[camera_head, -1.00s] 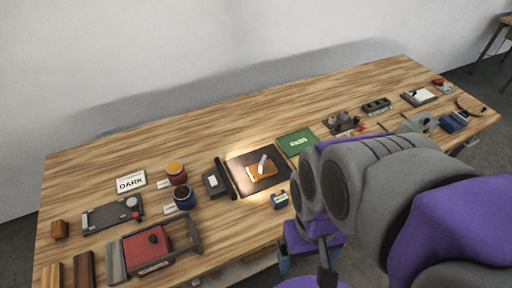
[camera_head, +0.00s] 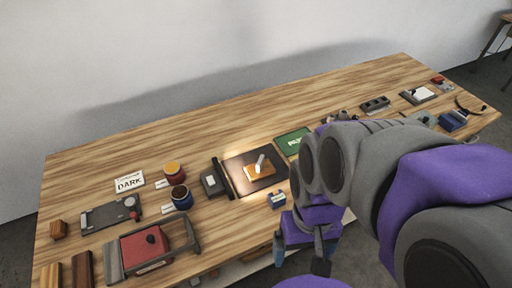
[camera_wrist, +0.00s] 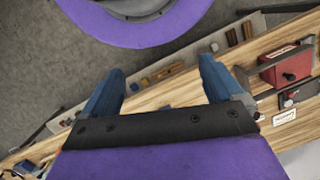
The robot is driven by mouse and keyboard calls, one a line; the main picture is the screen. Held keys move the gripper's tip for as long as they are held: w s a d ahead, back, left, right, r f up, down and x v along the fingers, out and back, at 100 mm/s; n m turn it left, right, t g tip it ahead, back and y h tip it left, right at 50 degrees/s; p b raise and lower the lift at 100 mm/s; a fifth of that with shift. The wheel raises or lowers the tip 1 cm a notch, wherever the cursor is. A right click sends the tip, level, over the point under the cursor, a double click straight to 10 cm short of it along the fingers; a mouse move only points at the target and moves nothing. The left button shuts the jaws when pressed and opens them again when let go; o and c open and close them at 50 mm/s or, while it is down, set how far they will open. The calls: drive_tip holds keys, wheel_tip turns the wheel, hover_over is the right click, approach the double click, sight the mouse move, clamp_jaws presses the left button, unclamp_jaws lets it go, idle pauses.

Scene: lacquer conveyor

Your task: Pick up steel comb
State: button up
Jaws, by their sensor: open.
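I cannot make out a steel comb for certain. A small pale grey piece (camera_head: 260,162) lies tilted on an orange-brown block (camera_head: 258,173) on the dark mat (camera_head: 240,183) at the middle of the bench; it is too small to tell whether it is the comb. My gripper (camera_head: 300,260) hangs in front of the bench's near edge, below and right of the mat. In the wrist view my gripper (camera_wrist: 162,70) has its two blue fingers wide apart with nothing between them. My arm hides part of the bench's right half.
Left are two jars (camera_head: 182,197), a DARK card (camera_head: 130,182), a grey plate (camera_head: 108,215) and a red-topped tool (camera_head: 145,244). A green pad (camera_head: 293,142) lies right of the mat. The back of the bench is clear.

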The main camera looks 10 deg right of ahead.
drive_tip(key=w+a+f+m+g+y, duration=0.25)
drive_tip(key=w+a+m+y, duration=0.3)
drive_tip(key=w, duration=0.65)
drive_tip(key=w+d+f+m+t+y, duration=0.1)
drive_tip(key=w+d+f+m+y, duration=0.15)
drive_tip(key=w, duration=0.45)
drive_tip(key=w+d+f+m+t+y, duration=0.1)
drive_tip(key=w+f+m+t+y, duration=0.2)
drive_tip(key=w, duration=0.4)
drive_tip(key=m+t+y, duration=0.4)
drive_tip(key=m+t, duration=0.6)
drive_tip(key=m, duration=0.3)
approach(262, 161)
drive_tip(key=b+x, duration=0.1)
drive_tip(key=x, duration=0.1)
drive_tip(key=b+x, duration=0.1)
drive_tip(key=x, duration=0.2)
drive_tip(key=shift+w+a+f, duration=0.1)
drive_tip(key=shift+w+f, duration=0.15)
drive_tip(key=shift+w, duration=0.15)
drive_tip(key=shift+b+x, duration=0.9)
drive_tip(key=shift+x, duration=1.75)
drive_tip(key=shift+s+f, duration=0.1)
drive_tip(key=shift+f, duration=0.05)
drive_tip(key=c, duration=1.3)
